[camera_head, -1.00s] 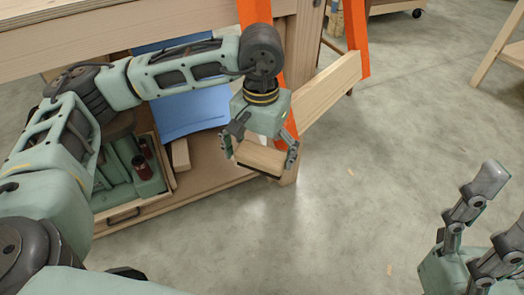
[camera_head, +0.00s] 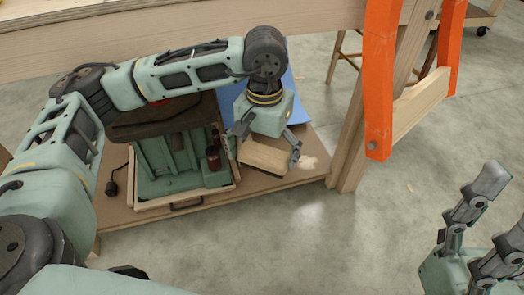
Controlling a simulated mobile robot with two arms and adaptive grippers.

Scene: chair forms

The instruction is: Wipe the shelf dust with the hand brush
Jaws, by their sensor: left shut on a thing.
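My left gripper (camera_head: 268,145) is shut on the hand brush (camera_head: 262,157), a pale wooden block held between its fingers. The brush is above the low brown shelf (camera_head: 255,184) under the workbench. Its bristles are hidden from this angle, and I cannot tell whether it touches the shelf. A pale patch of dust (camera_head: 309,162) shows on the shelf just right of the brush and gripper. My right gripper (camera_head: 500,212) is at the lower right, with its fingers spread and nothing between them.
A blue panel (camera_head: 292,95) is behind my gripper. A wooden leg (camera_head: 352,150) and orange frame (camera_head: 379,80) stand to the right. The concrete floor in front is clear.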

